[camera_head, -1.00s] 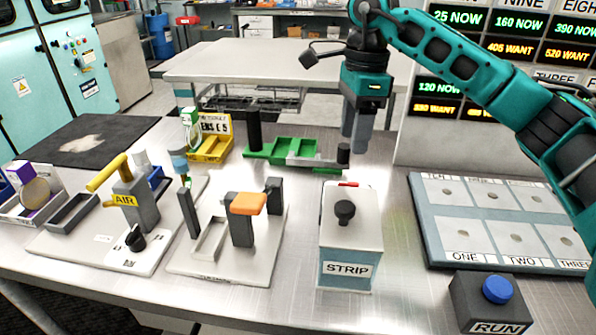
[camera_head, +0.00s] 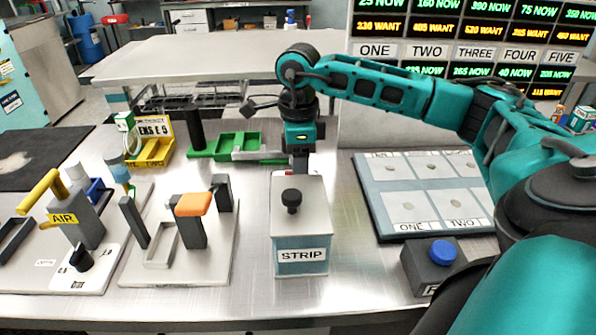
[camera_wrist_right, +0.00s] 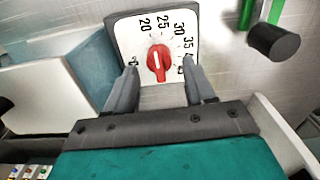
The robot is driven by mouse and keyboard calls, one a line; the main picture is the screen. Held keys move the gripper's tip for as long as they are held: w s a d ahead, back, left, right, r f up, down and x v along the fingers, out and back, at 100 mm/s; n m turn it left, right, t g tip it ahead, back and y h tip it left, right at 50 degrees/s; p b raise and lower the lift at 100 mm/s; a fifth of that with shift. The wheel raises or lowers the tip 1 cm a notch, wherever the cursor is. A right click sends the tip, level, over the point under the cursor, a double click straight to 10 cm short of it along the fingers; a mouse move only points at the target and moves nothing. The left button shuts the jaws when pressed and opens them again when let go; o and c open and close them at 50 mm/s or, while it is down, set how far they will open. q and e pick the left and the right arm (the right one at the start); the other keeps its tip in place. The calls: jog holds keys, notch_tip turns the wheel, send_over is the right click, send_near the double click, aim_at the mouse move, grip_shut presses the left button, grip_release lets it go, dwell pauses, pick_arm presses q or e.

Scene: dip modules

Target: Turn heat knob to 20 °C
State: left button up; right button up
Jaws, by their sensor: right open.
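The heat knob (camera_wrist_right: 158,62) is red with a white pointer line, on a white dial plate (camera_wrist_right: 128,38) marked from 20 upward. The pointer points toward the plate's upper edge in the right wrist view, near 20 and 25; I cannot tell its exact setting. My right gripper (camera_wrist_right: 160,82) is open, its two fingers apart on either side of the knob's lower part in the picture. I cannot tell whether they touch it. In the head view my right gripper (camera_head: 300,160) is behind the STRIP box (camera_head: 300,230), its fingertips hidden. My left gripper is not in view.
The box's black top knob (camera_head: 291,200) stands just in front of my right gripper. A green tray fixture (camera_head: 228,147) lies to the left. A labelled panel (camera_head: 420,190) and a blue RUN button (camera_head: 443,252) are to the right.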

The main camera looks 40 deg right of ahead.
jog(key=shift+f, duration=0.95)
grip_shut()
jog(key=shift+w+n+b, duration=0.1)
jog(key=shift+n+b, duration=0.2)
jog(key=shift+n, duration=1.1)
grip_release()
jog(key=shift+r, duration=0.1)
